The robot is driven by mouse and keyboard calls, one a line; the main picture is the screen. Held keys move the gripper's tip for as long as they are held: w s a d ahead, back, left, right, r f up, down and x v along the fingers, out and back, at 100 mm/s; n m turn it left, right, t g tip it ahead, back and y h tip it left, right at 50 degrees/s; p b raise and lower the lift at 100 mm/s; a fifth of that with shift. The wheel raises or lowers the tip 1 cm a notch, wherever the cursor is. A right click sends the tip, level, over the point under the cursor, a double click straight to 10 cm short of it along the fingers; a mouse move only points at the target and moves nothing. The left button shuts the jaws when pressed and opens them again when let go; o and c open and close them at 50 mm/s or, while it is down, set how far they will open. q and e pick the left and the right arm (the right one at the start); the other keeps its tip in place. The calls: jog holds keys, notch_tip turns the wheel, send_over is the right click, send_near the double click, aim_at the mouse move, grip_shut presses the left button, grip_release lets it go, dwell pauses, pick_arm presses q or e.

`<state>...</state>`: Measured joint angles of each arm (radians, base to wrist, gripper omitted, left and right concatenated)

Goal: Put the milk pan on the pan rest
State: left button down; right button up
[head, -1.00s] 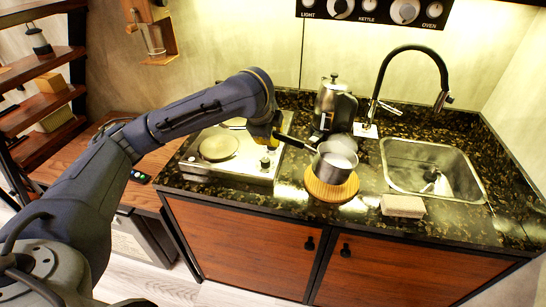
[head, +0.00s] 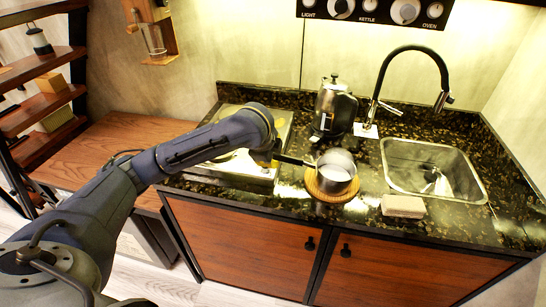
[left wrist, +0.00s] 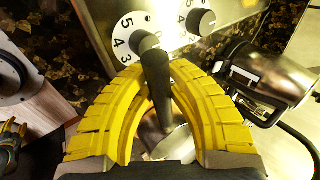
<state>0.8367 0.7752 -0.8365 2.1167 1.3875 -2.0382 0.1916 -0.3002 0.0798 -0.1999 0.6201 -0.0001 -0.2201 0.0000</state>
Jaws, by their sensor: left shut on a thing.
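The milk pan (head: 338,172) is a small silver pan with a pale inside and a dark handle pointing left. It is over the round wooden pan rest (head: 314,189), whose rim shows mostly at the front and left. I cannot tell for certain whether the pan's base touches the rest. My left gripper (head: 274,154) is shut on the pan's handle. In the left wrist view its yellow fingers (left wrist: 160,100) close around the black handle (left wrist: 157,78).
A steel kettle (head: 333,106) stands behind the pan. The hob (head: 272,128) is partly hidden behind my arm. The sink (head: 405,160) with a black tap (head: 440,75) is right of the pan. A pale block (head: 403,206) lies at the counter's front.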

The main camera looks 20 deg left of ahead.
pick_arm(q)
jog(key=shift+f, duration=0.1)
jog(key=c, duration=1.3)
grip_release()
jog(key=shift+v, duration=6)
jog(key=shift+a, duration=0.1)
